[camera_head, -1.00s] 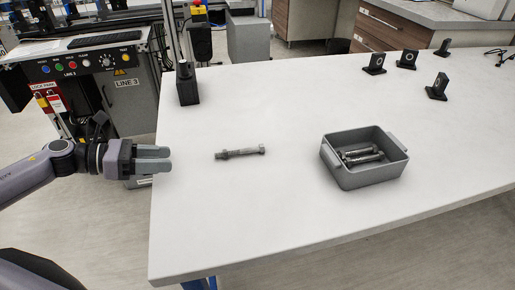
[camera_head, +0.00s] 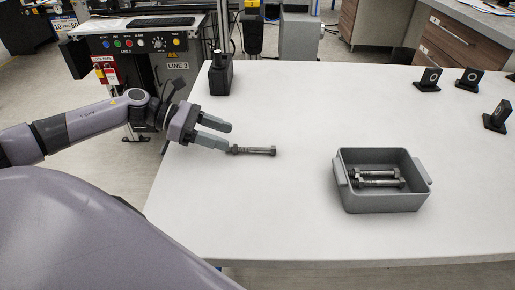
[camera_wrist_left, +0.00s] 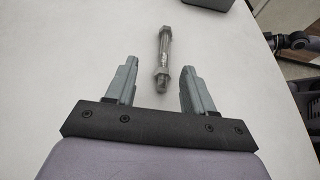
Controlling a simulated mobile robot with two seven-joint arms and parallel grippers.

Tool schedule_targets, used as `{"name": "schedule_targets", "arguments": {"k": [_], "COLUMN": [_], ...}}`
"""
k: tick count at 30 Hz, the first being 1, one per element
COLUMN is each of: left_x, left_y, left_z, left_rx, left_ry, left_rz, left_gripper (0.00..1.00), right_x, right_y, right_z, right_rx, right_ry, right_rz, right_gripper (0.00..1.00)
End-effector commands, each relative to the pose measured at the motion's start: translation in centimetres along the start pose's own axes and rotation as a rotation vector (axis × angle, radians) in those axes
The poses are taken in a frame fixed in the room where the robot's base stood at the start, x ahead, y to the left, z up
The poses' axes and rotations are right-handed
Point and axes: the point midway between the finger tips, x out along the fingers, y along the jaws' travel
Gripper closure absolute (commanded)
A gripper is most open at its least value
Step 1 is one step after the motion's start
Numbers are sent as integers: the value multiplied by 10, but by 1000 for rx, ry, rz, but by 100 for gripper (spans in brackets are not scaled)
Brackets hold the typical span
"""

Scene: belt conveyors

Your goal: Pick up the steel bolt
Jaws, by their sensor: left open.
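A steel bolt (camera_head: 252,150) lies alone on the white table, just right of my left gripper. My left gripper (camera_head: 222,135) is open and empty, with its fingers pointing right toward the bolt's near end. In the left wrist view the bolt (camera_wrist_left: 164,58) lies ahead of the open left gripper (camera_wrist_left: 158,70), lined up between the fingers with its near end close to the fingertip gap. A grey bin (camera_head: 383,200) on the right of the table holds more bolts (camera_head: 376,178). My right gripper is not in view.
A black block-like device (camera_head: 220,76) stands at the table's back left edge. Several small black stands (camera_head: 428,80) are at the back right. A control cabinet (camera_head: 150,45) stands beyond the table. The table (camera_head: 290,210) is clear between bolt and bin.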

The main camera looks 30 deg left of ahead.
Motion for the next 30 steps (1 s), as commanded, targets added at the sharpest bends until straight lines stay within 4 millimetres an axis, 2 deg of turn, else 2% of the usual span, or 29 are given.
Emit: {"name": "schedule_targets", "arguments": {"k": [7,11,15,24,25,29,30], "left_x": [24,45,61,66,66,66,66], "left_y": [-4,-9,-8,-8,-8,-8,-8], "left_z": [3,3,2,-1,-1,-1,-1], "left_rx": [0,0,1,0,0,0,0], "left_ry": [-4,-5,-4,-1,-1,-1,-1], "left_rz": [-2,-2,1,0,0,0,0], "left_gripper": [47,47,47,47,53,96,100], "right_x": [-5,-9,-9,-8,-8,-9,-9], "right_y": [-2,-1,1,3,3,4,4], "right_z": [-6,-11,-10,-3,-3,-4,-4], "right_rx": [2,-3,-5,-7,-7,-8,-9], "right_ry": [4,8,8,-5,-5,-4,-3], "right_rz": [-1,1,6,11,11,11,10], "right_gripper": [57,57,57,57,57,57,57]}}
